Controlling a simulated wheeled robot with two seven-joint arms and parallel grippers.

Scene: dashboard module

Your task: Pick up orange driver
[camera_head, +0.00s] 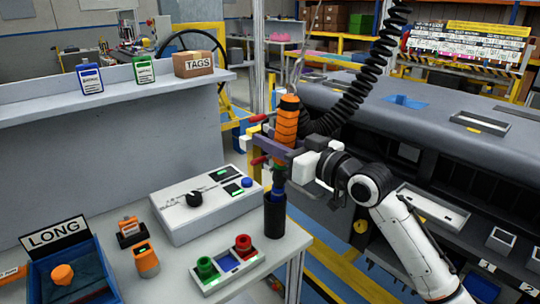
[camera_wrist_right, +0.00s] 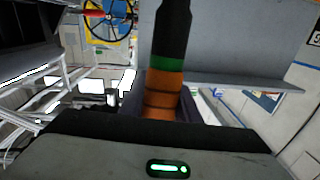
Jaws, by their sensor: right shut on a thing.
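The orange driver (camera_head: 287,120) stands upright, with a ribbed orange body, a green band and a dark lower end. My right gripper (camera_head: 272,152) is shut around its body, with the arm coming in from the right. In the right wrist view the driver (camera_wrist_right: 165,82) runs between the fingers of my right gripper (camera_wrist_right: 163,108), its dark end toward the top of the picture. The driver's lower end is at the mouth of a black cylindrical holder (camera_head: 275,217); I cannot tell whether its tip is inside. My left gripper is not in view.
A black coiled cable (camera_head: 372,70) hangs close behind the driver. Left of the holder are a grey control box (camera_head: 190,215), a tray with green and red buttons (camera_head: 228,262) and a blue LONG bin (camera_head: 75,265). The dashboard module (camera_head: 430,125) fills the right side.

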